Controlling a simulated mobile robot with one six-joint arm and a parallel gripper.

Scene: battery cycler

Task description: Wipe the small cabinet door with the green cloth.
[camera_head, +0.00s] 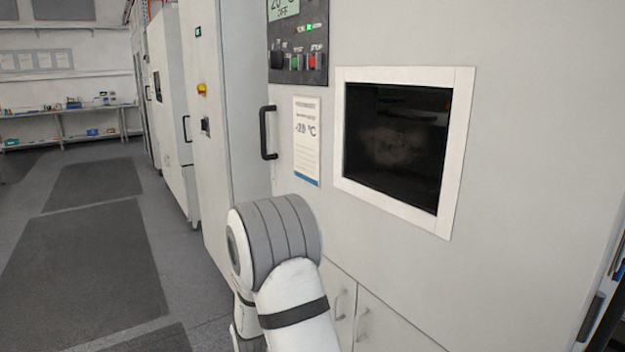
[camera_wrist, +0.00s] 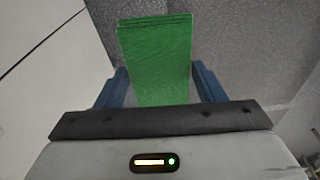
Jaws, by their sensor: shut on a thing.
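In the wrist view the green cloth (camera_wrist: 158,60) is a folded flat pad between the two blue fingers of my gripper (camera_wrist: 160,88), which is shut on it. Grey floor shows behind and beyond the cloth. A pale panel with a dark seam lies at the left of the wrist view, apart from the cloth; I cannot tell which panel it is. In the head view two small cabinet doors with handles sit low under the big chamber: a left one (camera_head: 333,280) and a right one (camera_head: 385,330). My arm partly hides the left one. The gripper and cloth are out of the head view.
The chamber has a framed dark window (camera_head: 397,148), a black handle (camera_head: 268,133), a control panel (camera_head: 298,62) and a notice sheet (camera_head: 307,140). More tall cabinets (camera_head: 170,100) line the aisle. Dark mats (camera_head: 95,265) lie on open floor at left. A shelf bench (camera_head: 65,110) stands far back.

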